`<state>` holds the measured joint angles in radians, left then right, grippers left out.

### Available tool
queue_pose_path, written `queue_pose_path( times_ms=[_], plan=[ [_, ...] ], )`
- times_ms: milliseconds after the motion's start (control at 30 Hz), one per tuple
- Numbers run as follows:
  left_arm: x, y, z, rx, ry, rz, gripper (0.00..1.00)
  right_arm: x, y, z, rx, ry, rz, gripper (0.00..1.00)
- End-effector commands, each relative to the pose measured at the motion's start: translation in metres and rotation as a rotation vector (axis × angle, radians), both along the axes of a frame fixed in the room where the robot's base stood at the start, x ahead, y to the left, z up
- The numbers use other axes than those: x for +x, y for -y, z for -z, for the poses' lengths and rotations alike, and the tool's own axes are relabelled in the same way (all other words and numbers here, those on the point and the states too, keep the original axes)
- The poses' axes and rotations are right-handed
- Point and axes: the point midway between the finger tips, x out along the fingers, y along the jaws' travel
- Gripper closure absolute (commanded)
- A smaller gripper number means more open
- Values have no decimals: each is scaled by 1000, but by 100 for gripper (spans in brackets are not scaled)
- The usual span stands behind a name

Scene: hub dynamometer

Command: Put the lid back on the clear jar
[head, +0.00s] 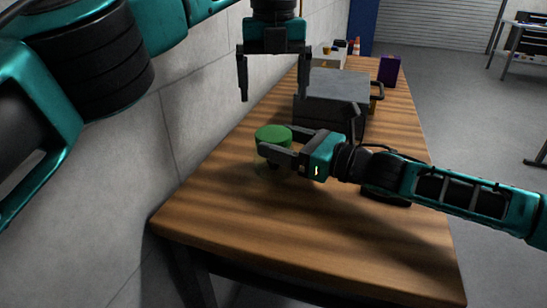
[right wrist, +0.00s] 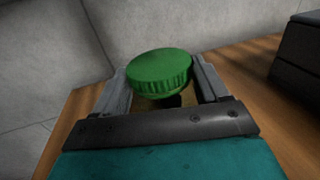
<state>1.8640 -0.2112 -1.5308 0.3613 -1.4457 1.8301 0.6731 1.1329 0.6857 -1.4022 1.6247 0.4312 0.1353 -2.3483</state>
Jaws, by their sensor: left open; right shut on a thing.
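The green lid (head: 273,133) sits level on top of the clear jar (head: 261,168), near the left edge of the wooden table. The jar is faint and mostly hidden by the lid and fingers. My right gripper (head: 272,158) is shut on the jar, its fingers on either side just below the lid. In the right wrist view the lid (right wrist: 160,68) shows above and between the fingers; whether it is fully seated cannot be told. My left gripper (head: 272,90) is open and empty, pointing down above and behind the lid, apart from it.
A grey metal box (head: 335,85) with a side handle stands on the table (head: 240,220) behind the jar. A wall runs along the left. The table's front is clear.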

Motion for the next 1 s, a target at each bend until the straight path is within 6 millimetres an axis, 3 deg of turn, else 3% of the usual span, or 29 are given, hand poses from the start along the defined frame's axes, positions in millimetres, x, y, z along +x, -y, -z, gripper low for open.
queue_pose_path(
  times_ms=[233, 533, 1000],
  plan=[
    [0, 0, 0, 0, 1, 95, 6, 0, 0, 1, -1, -2, 1, 100],
    [0, 0, 0, 1, 0, 371, 6, 0, 0, 1, -2, -2, 1, 100],
    [0, 0, 4, 1, -1, 394, 6, 0, 0, 2, -3, -3, 1, 100]
  ],
)
